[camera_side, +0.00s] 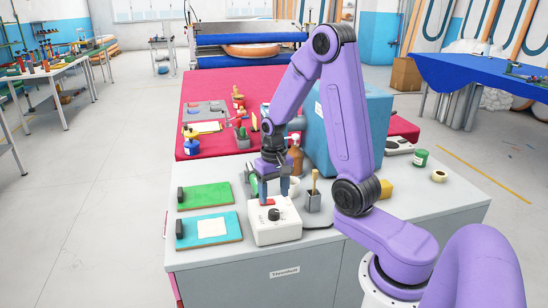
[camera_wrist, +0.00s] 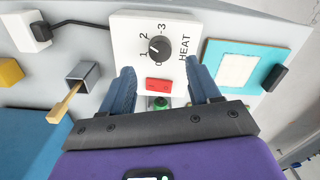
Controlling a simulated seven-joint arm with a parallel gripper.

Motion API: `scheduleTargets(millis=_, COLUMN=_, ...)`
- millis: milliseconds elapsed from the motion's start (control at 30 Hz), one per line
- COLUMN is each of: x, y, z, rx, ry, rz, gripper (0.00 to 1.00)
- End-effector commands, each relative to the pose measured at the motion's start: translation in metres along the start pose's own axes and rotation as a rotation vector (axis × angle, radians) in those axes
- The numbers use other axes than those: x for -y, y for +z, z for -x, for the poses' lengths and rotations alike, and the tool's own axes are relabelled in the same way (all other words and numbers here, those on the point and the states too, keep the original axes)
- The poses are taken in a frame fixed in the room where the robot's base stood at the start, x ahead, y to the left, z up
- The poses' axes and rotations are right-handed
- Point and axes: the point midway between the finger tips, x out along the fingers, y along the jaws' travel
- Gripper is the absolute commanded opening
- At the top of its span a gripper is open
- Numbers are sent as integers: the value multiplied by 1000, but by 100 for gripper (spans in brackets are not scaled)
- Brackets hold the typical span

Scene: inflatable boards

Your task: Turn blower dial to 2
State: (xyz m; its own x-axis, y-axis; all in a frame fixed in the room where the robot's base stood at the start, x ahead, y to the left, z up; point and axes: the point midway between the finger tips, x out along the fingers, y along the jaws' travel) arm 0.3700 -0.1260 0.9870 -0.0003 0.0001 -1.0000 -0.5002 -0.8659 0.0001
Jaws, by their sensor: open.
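A white control box (camera_side: 276,233) stands on the grey bench, with a black round dial (camera_side: 274,214) on top. A red switch (camera_wrist: 158,84) sits beside the dial. No marking reading "blower" shows. Which number the dial points to is too small to tell. My gripper (camera_side: 271,196) is above the box, and its open, empty fingers (camera_wrist: 159,66) point down on either side of the red switch, short of the dial.
A teal board with a white patch (camera_side: 211,227) and a green board (camera_side: 204,195) lie left of the box. A grey holder with a brush (camera_side: 313,201) stands close on the right. A large blue box (camera_side: 318,130) stands behind. A black cable (camera_wrist: 75,23) runs to the control box.

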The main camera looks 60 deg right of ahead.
Motion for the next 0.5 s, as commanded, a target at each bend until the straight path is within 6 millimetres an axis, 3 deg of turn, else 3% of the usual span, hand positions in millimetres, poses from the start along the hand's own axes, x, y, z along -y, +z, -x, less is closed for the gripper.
scheduleTargets(millis=500, x=0, y=-1, z=95, rx=-3, ry=-1, rz=0, gripper=62)
